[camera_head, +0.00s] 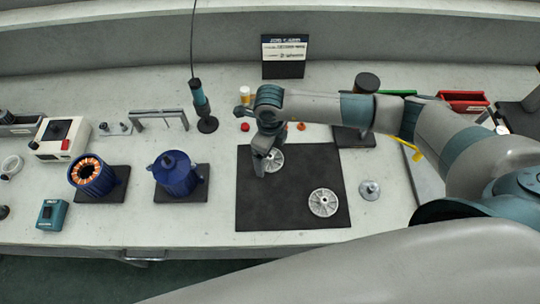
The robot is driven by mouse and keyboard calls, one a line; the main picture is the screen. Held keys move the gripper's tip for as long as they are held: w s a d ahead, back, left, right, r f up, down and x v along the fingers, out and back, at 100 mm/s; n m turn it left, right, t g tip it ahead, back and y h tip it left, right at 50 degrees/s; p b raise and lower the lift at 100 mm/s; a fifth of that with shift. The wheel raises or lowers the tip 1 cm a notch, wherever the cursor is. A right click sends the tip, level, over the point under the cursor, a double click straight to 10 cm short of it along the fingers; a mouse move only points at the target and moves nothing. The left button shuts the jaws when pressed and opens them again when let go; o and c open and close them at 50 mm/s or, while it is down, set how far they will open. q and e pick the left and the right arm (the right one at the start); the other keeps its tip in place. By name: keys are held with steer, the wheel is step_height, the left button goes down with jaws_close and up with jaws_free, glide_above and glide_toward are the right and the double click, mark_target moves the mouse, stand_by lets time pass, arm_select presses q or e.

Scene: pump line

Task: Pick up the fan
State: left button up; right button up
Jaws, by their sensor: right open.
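Two pale grey spoked discs lie on the black mat (255,205); I cannot tell for sure which one is the fan. One disc (276,161) is at the upper part of the mat, partly hidden by my right gripper. The other disc (323,202) lies in full view at the mat's lower right. My right gripper (262,165) points down at the left side of the upper disc, with its jaws open. I cannot tell whether it touches the disc. My left gripper is not in view.
A blue motor housing with copper windings (94,177) and a closed blue housing (177,172) stand on dark pads at left. A small silver flanged part (370,189) sits right of the mat. A screwdriver-like tool (200,100) hangs behind. A red bin (463,101) is at right.

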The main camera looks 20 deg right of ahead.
mark_target(272, 161)
steer(key=shift+f, duration=0.25)
steer(key=c, duration=0.9)
steer(key=shift+r, duration=0.1)
steer(key=shift+r+b, duration=0.4)
steer(key=shift+b, duration=0.1)
steer(key=r+b, duration=0.2)
steer(key=r, duration=0.1)
steer(key=shift+s+d+r, duration=0.1)
steer(key=shift+s+d, duration=0.1)
steer(key=s+d+r+b, duration=0.4)
steer(key=s+r, duration=0.3)
steer(key=s, duration=0.2)
steer(key=shift+s+d, duration=0.35)
steer(key=shift+d, duration=0.4)
